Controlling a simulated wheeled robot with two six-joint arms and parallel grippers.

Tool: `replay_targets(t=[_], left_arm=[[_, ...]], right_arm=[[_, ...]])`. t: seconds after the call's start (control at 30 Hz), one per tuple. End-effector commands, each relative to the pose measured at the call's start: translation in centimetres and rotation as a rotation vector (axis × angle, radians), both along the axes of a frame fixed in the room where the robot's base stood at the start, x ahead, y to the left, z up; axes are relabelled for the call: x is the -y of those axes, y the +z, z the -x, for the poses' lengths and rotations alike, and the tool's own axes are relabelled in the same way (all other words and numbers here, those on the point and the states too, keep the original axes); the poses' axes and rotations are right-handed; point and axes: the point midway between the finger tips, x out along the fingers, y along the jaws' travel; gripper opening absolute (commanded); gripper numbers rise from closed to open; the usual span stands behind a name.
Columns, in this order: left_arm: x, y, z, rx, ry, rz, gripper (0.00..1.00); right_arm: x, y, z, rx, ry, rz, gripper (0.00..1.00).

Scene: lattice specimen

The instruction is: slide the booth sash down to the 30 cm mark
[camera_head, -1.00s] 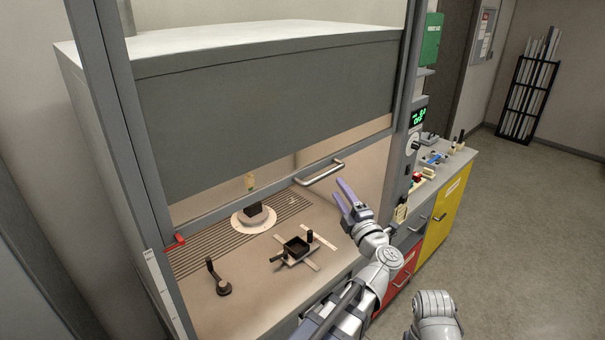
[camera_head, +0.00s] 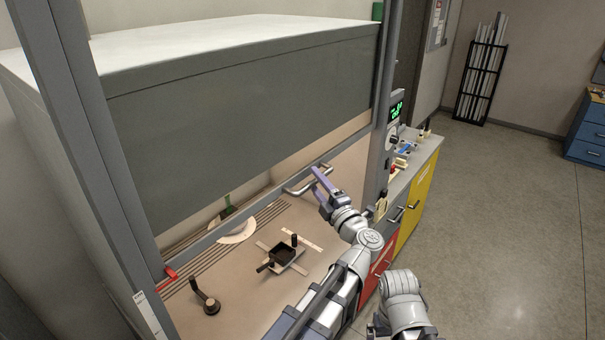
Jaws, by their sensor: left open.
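The booth sash is a clear panel with a grey lower bar (camera_head: 232,226), held partway up in the booth frame. A metal bar handle (camera_head: 298,190) sticks out from the right half of that bar. A red marker (camera_head: 168,277) is at the left post, just below the bar's left end. A white scale strip (camera_head: 150,314) runs down that post; its marks are too small to read. My left gripper (camera_head: 318,180) is open at the handle's right end. I cannot tell whether the handle lies between its fingers or whether they touch it. My right gripper is out of view.
A bench with yellow and red fronts (camera_head: 415,215) stands to the right. The floor (camera_head: 500,230) beyond is clear.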

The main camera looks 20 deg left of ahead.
Motion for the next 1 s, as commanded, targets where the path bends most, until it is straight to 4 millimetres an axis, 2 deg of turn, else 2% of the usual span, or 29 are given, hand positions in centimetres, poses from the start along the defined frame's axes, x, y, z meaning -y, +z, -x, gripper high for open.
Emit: replay_targets(t=[0.33, 0.77, 0.8, 1.0], left_arm=[[0.38, 0.12, -0.12, 0.000, 0.001, 0.000, 0.50], [0.37, 0.12, -0.13, 0.000, 0.001, 0.000, 0.02], [0.37, 0.12, -0.13, -0.001, 0.000, -0.001, 0.00], [0.40, 0.13, -0.13, -0.001, 0.000, -0.001, 0.00]], right_arm=[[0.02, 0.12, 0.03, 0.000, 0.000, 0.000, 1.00], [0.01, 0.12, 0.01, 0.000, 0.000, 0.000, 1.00], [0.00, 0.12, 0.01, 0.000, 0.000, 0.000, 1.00], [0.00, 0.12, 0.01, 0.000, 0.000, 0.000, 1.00]])
